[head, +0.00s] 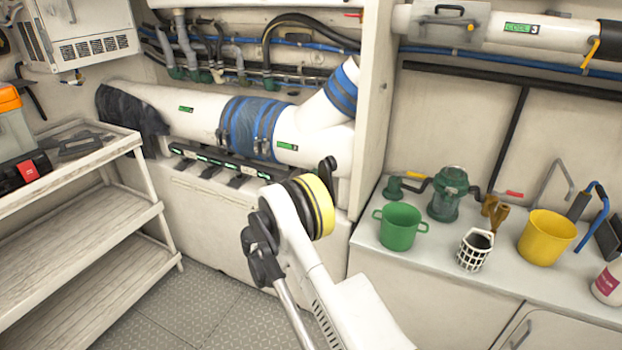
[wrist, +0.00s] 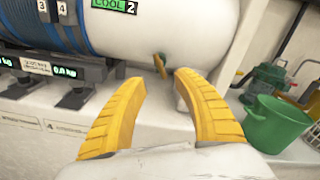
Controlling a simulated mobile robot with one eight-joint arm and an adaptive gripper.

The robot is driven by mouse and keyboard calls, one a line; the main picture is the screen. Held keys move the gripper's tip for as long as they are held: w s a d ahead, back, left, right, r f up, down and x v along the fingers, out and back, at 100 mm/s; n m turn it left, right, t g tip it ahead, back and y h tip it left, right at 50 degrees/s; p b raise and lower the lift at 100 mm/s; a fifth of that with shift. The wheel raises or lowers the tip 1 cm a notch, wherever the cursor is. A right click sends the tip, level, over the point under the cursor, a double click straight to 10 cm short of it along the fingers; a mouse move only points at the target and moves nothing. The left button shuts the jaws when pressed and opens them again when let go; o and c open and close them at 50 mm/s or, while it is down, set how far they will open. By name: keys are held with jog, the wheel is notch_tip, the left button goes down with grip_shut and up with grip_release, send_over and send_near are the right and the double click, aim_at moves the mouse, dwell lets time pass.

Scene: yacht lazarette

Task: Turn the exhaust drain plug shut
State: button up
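A small brass-coloured plug with a flat handle (wrist: 160,65) hangs at the underside of the white exhaust pipe (wrist: 185,25) in the wrist view. My gripper (wrist: 157,77) is open, and its two yellow fingers stand apart on either side of the plug's line of sight. Nothing shows between them, and I cannot tell the exact gap to the plug. In the head view the white pipe (head: 200,125) runs across the back with blue bands. My arm there covers the area of the plug, and the fingers are hidden behind my wrist.
A bench on the right carries a green pot (head: 399,227), a green strainer (head: 448,194), a white basket (head: 475,250) and a yellow bucket (head: 546,238). A shelf rack (head: 85,235) stands left. A rail with small displays (head: 215,160) lies below the pipe. Floor between is clear.

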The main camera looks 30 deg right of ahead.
jog(key=b+x, duration=0.2)
jog(key=x, duration=0.6)
jog(key=shift+w+d+f+b, duration=0.1)
jog(key=shift+w+d+b, duration=0.1)
jog(key=shift+d+b, duration=0.2)
jog(key=shift+w+d, duration=0.2)
grip_shut()
